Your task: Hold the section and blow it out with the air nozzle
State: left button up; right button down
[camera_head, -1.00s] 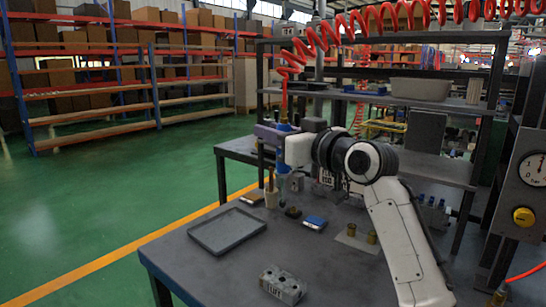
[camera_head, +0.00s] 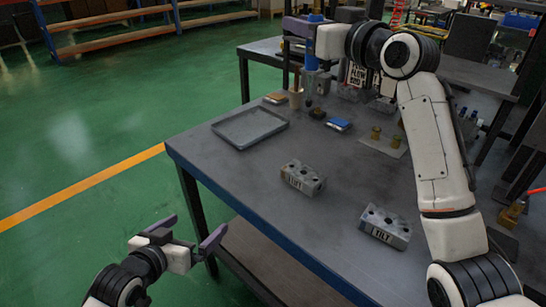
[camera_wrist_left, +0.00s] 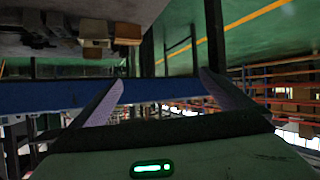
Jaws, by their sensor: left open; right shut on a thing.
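A grey valve section with a light label (camera_head: 303,177) lies on the table, holes up. A second section, labelled TILT (camera_head: 385,226), lies nearer the front edge, right of it. My right gripper (camera_head: 311,38) is shut on the blue air nozzle (camera_head: 311,57) at the table's far side, well away from both sections; the nozzle's upper part is partly hidden by the jaws. My left gripper (camera_head: 196,232) is open and empty, off the table's front left edge. In the left wrist view its fingers (camera_wrist_left: 160,78) are apart with nothing between them.
An empty shallow grey tray (camera_head: 250,128) lies at the table's left. A blue-topped item (camera_head: 338,125), a dark piece and brass parts (camera_head: 376,133) on a pale plate stand behind the sections. The table top (camera_head: 240,172) between tray and sections is clear.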

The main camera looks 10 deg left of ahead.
pick_arm(q)
jog(key=w+r, duration=0.4)
jog(key=r, duration=0.1)
jog(key=m+g+h, duration=0.2)
jog(key=m+h, duration=0.4)
jog(key=m, duration=0.1)
send_near(303, 173)
jog(key=x, duration=1)
jog(key=shift+w+d, duration=0.1)
jog(key=shift+w, duration=0.1)
jog(key=c, duration=1.4)
pick_arm(e)
notch_tip(303, 173, down, 12)
jog(key=shift+r, duration=0.2)
jog(key=shift+s, duration=0.1)
